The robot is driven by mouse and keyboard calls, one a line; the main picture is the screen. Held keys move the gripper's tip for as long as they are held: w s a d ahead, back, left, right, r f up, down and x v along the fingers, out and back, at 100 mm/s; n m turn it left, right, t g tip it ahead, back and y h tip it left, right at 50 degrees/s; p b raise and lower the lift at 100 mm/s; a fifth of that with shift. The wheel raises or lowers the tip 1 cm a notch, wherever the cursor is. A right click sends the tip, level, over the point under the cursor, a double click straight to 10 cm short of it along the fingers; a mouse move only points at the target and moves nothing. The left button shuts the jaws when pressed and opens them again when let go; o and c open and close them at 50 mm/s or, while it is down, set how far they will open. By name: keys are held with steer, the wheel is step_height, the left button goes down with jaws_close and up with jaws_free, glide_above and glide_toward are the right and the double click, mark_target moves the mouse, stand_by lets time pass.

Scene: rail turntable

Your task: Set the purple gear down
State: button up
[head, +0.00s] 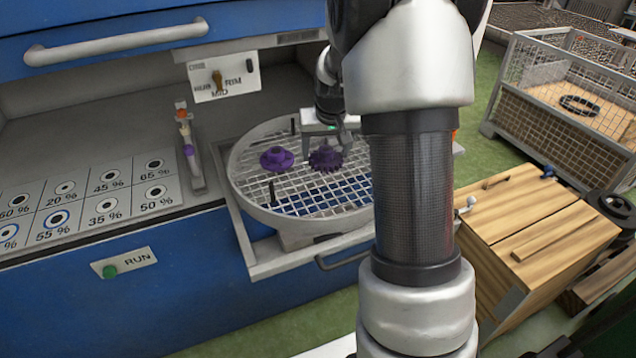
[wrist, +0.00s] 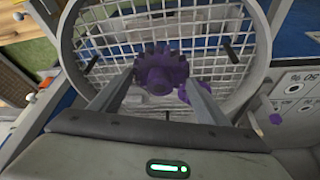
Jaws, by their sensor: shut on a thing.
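The purple gear (head: 325,159) is a dark toothed disc; in the wrist view it shows between my fingertips (wrist: 160,70). My gripper (head: 326,140) is shut on it, over the right part of the round wire-mesh turntable (head: 262,212). I cannot tell whether the gear touches the mesh. A second purple part (head: 277,159), a round flanged piece with a raised hub, sits on the mesh just left of the gear. In the wrist view it is partly hidden behind my right finger (wrist: 184,94).
The turntable's rim has short black pegs (head: 292,125). A selector plate (head: 224,80) hangs above it. A wooden box (head: 545,235) and a wire crate (head: 560,120) stand to the right.

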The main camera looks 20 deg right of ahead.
steer(key=shift+w+d+f+b, duration=0.15)
steer(key=shift+w+d+f, duration=0.1)
steer(key=shift+d+f, duration=0.3)
steer(key=shift+w+d+f+b, duration=0.2)
steer(key=shift+d+f, duration=0.1)
steer(key=shift+d, duration=0.3)
step_height(320, 180, down, 5)
steer(key=shift+w+f+b, duration=0.1)
steer(key=shift+f+b, duration=0.2)
steer(key=shift+f, duration=1.7)
steer(key=shift+f, duration=0.2)
steer(key=o, duration=1.6)
